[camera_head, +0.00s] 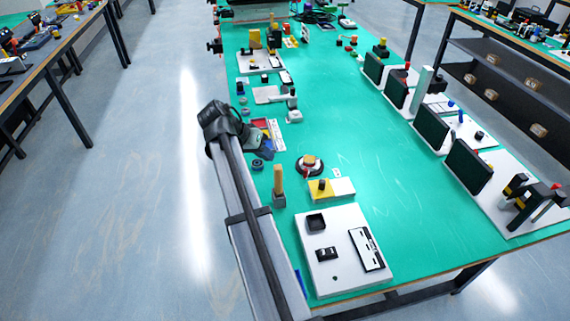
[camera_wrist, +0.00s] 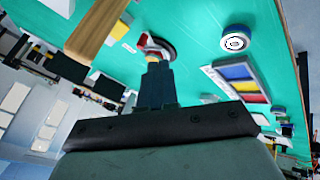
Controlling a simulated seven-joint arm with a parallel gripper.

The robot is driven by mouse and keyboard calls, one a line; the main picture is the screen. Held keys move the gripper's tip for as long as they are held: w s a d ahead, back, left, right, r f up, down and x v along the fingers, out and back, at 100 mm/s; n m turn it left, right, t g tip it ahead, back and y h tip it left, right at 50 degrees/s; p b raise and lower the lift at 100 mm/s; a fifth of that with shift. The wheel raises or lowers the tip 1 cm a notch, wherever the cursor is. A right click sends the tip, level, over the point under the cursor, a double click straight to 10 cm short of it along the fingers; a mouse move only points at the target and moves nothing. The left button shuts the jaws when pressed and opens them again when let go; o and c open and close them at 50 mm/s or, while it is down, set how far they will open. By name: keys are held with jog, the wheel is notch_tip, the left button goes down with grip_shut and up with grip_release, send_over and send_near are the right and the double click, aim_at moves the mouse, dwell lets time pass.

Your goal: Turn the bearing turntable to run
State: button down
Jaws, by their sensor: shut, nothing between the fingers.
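What looks like the bearing turntable (camera_head: 318,171) is a round piece with a dark rim, a pale top, and orange and red parts on it. It sits on the green table right of my gripper in the head view. In the wrist view the turntable (camera_wrist: 166,47) shows just beyond my fingertips, which partly cover it. My gripper (camera_head: 266,153) is at the table's left side. In the wrist view my gripper (camera_wrist: 155,66) has its dark fingers together with nothing between them. I cannot tell whether they touch the turntable. No run mark is readable.
A wooden post (camera_head: 278,180) stands close to my gripper and looms large in the wrist view (camera_wrist: 97,28). A small round part (camera_head: 257,165) and a coloured card (camera_head: 275,133) lie nearby. A yellow-and-white block (camera_head: 341,188) and white panel (camera_head: 345,277) lie nearer. The table's middle is clear.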

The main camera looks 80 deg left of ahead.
notch_tip(320, 180, down, 2)
jog(key=a, duration=0.2)
send_near(297, 181)
jog(key=shift+m, duration=0.3)
jog(key=a+f, duration=0.1)
jog(key=w+a+f, duration=0.1)
jog(key=f, duration=0.1)
jog(key=a+f, duration=0.1)
jog(key=shift+w+a+f, duration=0.15)
jog(key=shift+w+a, duration=0.15)
jog(key=shift+a, duration=0.1)
jog(key=shift+w+d, duration=0.65)
jog(key=shift+w, duration=0.35)
jog(key=shift+w+d, duration=0.35)
jog(key=shift+w, duration=0.35)
jog(key=shift+w+d, duration=0.4)
jog(key=shift+d, duration=0.05)
